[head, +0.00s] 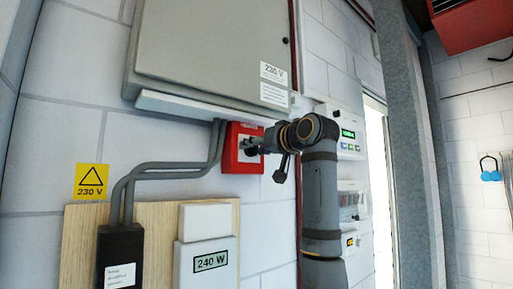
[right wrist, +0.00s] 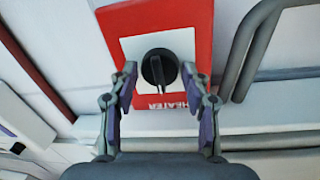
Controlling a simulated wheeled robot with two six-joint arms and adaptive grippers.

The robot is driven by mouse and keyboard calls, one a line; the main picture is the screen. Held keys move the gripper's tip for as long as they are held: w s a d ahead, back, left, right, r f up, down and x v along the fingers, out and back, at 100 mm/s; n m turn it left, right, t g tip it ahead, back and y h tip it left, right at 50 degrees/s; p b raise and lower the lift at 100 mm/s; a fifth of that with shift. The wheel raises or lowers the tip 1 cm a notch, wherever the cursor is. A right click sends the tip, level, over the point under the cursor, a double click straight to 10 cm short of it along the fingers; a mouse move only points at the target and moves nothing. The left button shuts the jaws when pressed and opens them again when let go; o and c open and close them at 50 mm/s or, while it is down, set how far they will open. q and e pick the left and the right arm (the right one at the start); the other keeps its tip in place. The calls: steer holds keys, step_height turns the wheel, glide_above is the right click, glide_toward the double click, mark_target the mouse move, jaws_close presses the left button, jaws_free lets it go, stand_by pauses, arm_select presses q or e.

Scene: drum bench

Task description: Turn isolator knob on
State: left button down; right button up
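The isolator is a red box (head: 232,160) on the wall below the grey cabinet. In the right wrist view its red plate (right wrist: 203,22) has a white panel with "HEATER" upside down. The round black knob (right wrist: 159,68) sits on that panel; its raised grip runs roughly up and down in that picture, slightly tilted. My right gripper (right wrist: 159,80) is open, its fingertips on either side of the knob with visible gaps. In the head view my right gripper (head: 257,145) is in front of the red box and hides the knob. My left gripper is not in view.
A grey cabinet (head: 205,50) with a ledge is just above the box. Grey conduits (head: 168,166) run left of it. Below are a wooden board (head: 75,240) and a meter reading "240 W" (head: 208,263). A white panel with displays (head: 349,150) is to the right.

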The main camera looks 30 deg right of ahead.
steer(key=c, duration=0.7)
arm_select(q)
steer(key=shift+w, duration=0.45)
arm_select(e)
steer(key=shift+m, duration=0.3)
steer(key=m, duration=0.3)
steer(key=shift+m+b, duration=0.3)
steer(key=m, duration=0.4)
steer(key=shift+d+g+y+b, duration=0.15)
steer(key=shift+g+y+b, duration=0.15)
steer(key=shift+g+y, duration=0.1)
steer(key=m, duration=0.4)
steer(key=shift+b, duration=0.4)
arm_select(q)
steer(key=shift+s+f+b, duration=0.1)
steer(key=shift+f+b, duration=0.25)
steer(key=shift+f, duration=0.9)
arm_select(e)
steer(key=shift+d+m+y, duration=0.1)
steer(key=shift+m+y, duration=0.3)
steer(key=shift+m, duration=1.6)
